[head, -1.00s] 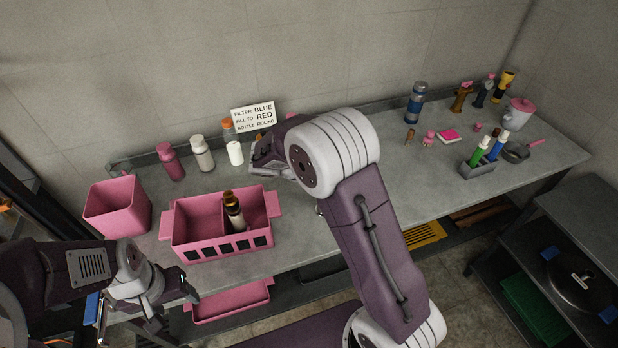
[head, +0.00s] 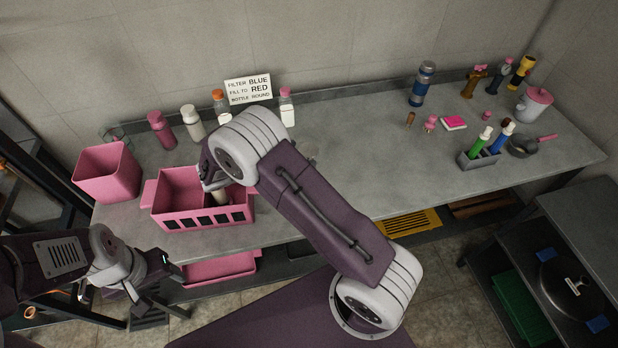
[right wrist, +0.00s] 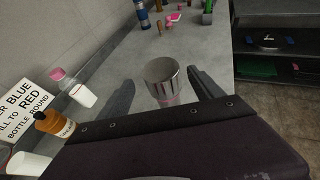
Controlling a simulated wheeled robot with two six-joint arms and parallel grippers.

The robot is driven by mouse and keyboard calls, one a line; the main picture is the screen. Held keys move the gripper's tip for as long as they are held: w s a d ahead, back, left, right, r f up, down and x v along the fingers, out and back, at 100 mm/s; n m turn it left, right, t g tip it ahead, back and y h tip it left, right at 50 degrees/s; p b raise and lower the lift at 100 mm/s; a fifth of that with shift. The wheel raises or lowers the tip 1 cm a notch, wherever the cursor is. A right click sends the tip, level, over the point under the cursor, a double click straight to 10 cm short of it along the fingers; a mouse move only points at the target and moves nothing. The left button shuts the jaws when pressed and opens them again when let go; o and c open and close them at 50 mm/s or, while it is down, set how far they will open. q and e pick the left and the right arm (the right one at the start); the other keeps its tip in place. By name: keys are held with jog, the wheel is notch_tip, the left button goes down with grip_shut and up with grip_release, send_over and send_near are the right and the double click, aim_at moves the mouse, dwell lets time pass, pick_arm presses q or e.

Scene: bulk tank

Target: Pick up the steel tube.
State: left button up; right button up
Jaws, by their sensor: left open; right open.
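The steel tube (right wrist: 162,75) is a short, shiny grey, ribbed cylinder with an open top. In the right wrist view it appears upright over the counter, between the two dark fingers of my right gripper as seen from that camera. I cannot tell how far it is from the fingertips. In the head view a faint grey shape beside my right arm may be it. My right gripper (head: 208,181) is open, above the pink divided bin and partly hidden by its wrist. My left gripper (head: 155,290) is open, low in front of the counter.
The pink divided bin (head: 165,213) holds a bottle (head: 220,198). A pink tub (head: 107,175) stands left of it. Several bottles and a sign (head: 248,90) line the wall.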

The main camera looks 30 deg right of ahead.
aim_at(316, 151)
jog(key=shift+x, duration=1.05)
jog(key=p+x, duration=0.1)
jog(key=x, duration=0.3)
jog(key=shift+s+d, duration=0.15)
jog(key=shift+d, duration=0.15)
jog(key=shift+d+f, duration=0.25)
jog(key=shift+d, duration=0.05)
jog(key=shift+a, duration=0.15)
jog(key=c, duration=0.4)
jog(key=shift+r, duration=0.1)
grip_shut()
